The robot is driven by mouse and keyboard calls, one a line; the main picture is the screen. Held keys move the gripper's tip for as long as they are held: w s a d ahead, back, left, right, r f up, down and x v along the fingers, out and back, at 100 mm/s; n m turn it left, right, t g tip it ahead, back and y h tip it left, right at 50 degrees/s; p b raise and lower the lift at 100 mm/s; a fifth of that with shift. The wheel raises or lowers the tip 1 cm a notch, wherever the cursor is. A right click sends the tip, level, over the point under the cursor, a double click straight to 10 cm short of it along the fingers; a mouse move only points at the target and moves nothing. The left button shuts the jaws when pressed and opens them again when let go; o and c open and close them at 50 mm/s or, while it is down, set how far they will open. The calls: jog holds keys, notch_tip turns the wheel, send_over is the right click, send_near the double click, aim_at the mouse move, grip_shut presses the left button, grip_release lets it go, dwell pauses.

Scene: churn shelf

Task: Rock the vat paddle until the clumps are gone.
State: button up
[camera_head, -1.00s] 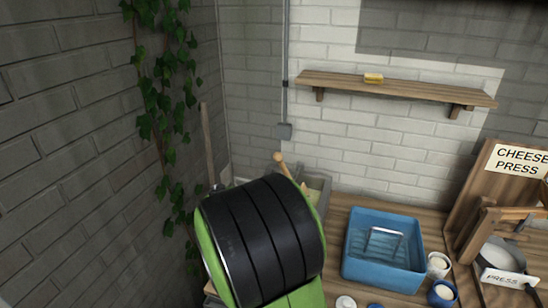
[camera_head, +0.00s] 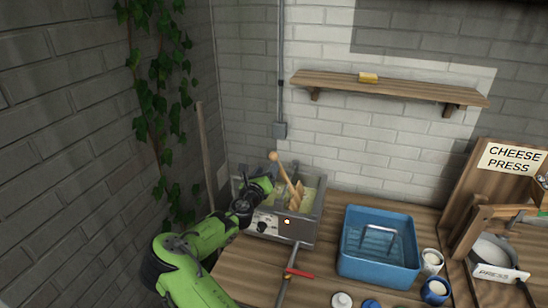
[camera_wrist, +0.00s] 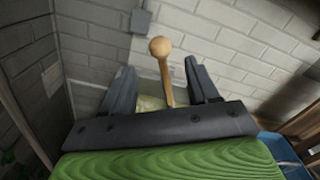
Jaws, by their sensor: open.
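The wooden vat paddle (camera_head: 285,178) has a round knob on top and leans to the left out of the vat. The vat (camera_head: 309,233) is a grey metal box with yellowish contents; I cannot make out clumps at this size. My gripper (camera_head: 266,184) is at the vat's left side, close to the paddle. In the wrist view my gripper (camera_wrist: 160,78) is open, and the paddle (camera_wrist: 161,48) shows upright between and beyond the two dark fingers. I cannot tell whether a finger touches it. The paddle's lower end is hidden there.
A blue tub (camera_head: 378,270) with a wire handle stands right of the vat. Small pots (camera_head: 434,291) and the cheese press (camera_head: 490,215) are further right. A red-handled tool (camera_head: 297,272) lies in front of the vat. A wall shelf (camera_head: 385,88) holds a small yellow block.

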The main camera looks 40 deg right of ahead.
aim_at(274, 157)
jog(key=x, duration=0.8)
jog(key=shift+w+d, duration=0.1)
jog(key=shift+d, duration=0.25)
grip_shut()
